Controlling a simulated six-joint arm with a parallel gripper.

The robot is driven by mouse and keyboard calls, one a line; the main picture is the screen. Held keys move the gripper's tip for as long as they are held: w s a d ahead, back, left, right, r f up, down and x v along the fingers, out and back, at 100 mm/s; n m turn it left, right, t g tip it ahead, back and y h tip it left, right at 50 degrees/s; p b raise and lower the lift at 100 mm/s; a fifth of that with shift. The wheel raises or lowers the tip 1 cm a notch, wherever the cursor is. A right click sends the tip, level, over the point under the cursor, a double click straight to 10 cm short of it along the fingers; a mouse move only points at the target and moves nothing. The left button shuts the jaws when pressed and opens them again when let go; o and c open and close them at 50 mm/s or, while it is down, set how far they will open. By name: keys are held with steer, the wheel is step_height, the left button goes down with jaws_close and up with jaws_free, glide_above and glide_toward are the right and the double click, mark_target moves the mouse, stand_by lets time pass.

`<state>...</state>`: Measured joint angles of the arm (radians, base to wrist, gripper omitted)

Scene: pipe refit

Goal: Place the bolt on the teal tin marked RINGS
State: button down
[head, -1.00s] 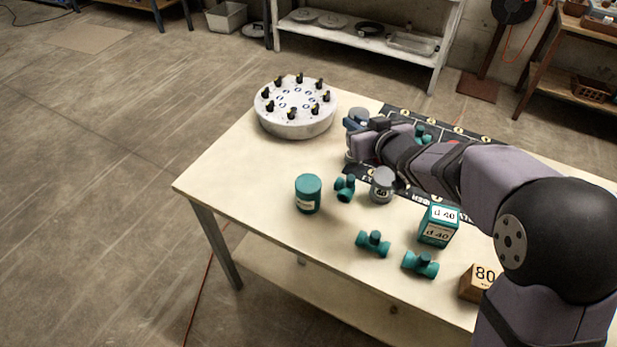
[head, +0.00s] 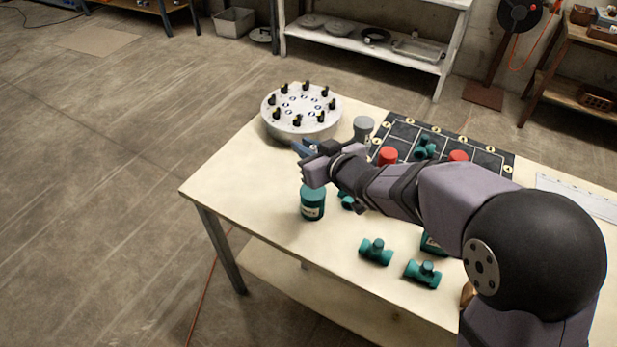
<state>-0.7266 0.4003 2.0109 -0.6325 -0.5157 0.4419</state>
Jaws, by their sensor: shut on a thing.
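The teal tin (head: 312,206) stands upright near the table's left front edge, with a pale label too small to read. My gripper (head: 306,162) is just above and behind the tin in the picture, pointing left. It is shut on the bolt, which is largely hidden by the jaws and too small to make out. I cannot tell how high the gripper is over the tin's lid.
A round white plate with black-topped pegs (head: 300,115) stands behind. A grey tin (head: 363,127) and a dark board (head: 470,150) with red caps lie farther back. Teal pipe tees (head: 376,252) sit in front. My arm hides the table's middle. The left table corner is clear.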

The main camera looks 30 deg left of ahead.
step_height(320, 180, down, 8)
stand_by(0.6)
steer(key=shift+f, duration=0.1)
steer(key=c, duration=1.7)
jaws_free()
steer(key=v, duration=1.2)
steer(key=shift+r+b, duration=0.2)
steer(key=shift+b, duration=0.2)
